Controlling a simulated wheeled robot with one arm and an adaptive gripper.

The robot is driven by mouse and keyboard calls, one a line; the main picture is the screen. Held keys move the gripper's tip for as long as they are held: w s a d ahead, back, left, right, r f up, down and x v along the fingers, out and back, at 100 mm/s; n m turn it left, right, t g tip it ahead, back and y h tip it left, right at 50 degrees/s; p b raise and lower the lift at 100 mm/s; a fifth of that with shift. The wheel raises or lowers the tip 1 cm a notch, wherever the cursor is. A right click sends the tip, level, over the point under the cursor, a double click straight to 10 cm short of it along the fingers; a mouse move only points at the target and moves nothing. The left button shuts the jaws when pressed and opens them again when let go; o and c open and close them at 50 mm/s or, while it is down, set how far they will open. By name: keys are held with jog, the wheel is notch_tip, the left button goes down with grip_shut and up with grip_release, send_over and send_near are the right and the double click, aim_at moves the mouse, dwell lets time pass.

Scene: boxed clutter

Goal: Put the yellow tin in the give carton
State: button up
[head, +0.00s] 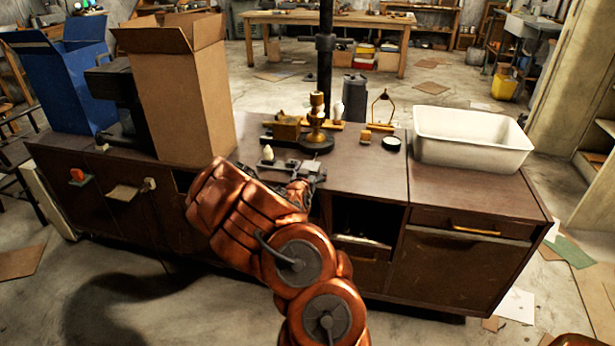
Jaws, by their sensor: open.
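No yellow tin can be made out on the counter. A tall open brown carton (187,100) stands at the left of the counter, and a tall open blue carton (62,88) stands further left. I see no marking that tells which is the give carton, and the insides of both are hidden. My gripper (293,168) is at the counter's front edge, right of the brown carton, partly hidden by my copper-coloured arm. It is open, and I see nothing held in it.
The dark wooden counter (365,168) carries a brass stand (317,130), a small brassy box (286,128), a grey canister (355,98), a small wire-framed object (382,108) and a round dish (391,144). A white tub (470,150) stands at the right. A black post rises behind.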

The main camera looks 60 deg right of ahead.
jog(key=p+v, duration=0.1)
jog(key=v, duration=0.8)
jog(key=shift+s+a+r+p, duration=0.2)
jog(key=shift+p, duration=0.2)
jog(key=shift+s+a+p, duration=0.1)
jog(key=shift+a+p, duration=0.05)
jog(key=shift+p, duration=0.6)
jog(key=p+v, duration=0.2)
jog(key=p, duration=0.3)
jog(key=shift+p, duration=0.3)
jog(key=shift+a, duration=0.15)
